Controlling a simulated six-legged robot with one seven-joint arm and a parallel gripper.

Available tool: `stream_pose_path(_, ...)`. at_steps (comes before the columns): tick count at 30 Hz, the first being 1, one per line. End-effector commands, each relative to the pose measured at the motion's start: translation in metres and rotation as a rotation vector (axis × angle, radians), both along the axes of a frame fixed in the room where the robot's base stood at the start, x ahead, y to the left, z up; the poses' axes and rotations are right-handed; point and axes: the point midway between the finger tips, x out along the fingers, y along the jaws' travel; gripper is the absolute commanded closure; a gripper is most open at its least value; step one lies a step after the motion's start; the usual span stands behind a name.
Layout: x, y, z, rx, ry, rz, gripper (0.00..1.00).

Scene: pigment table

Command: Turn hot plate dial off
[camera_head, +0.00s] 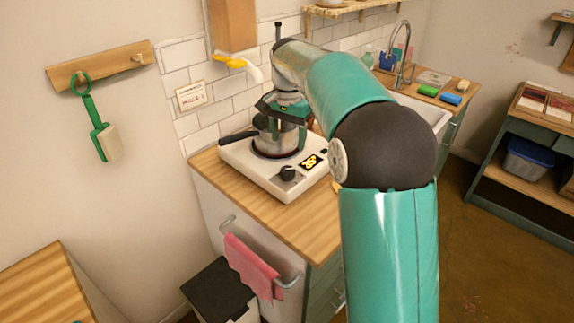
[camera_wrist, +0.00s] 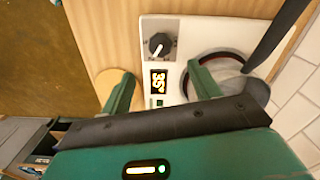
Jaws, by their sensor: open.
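The white hot plate (camera_head: 262,167) stands on the wooden counter. A metal pot (camera_head: 275,138) with a black handle sits on the burner. My gripper (camera_wrist: 160,88) is open and empty. It is above the hot plate, with one finger over the pot side and the other near the counter side. It is not touching the dial.
The wooden counter (camera_head: 318,230) is clear in front of the hot plate. A pink towel (camera_head: 252,266) hangs on the rail below. A tiled wall stands behind.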

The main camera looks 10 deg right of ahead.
Motion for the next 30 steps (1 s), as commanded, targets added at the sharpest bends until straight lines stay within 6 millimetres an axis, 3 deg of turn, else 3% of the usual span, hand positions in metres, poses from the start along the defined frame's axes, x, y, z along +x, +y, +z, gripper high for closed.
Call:
stream_pose_path(9,0.0,0.001,-0.065,0.0,0.005,0.002,0.38)
stream_pose_path(15,0.001,0.002,-0.092,0.0,0.001,0.002,0.38)
stream_pose_path(26,0.001,0.002,-0.101,0.0,0.0,0.002,0.38)
stream_pose_path(27,0.001,0.002,-0.101,0.0,0.0,0.002,0.4)
stream_pose_path(30,0.001,0.002,-0.1,0.0,0.0,0.002,0.6)
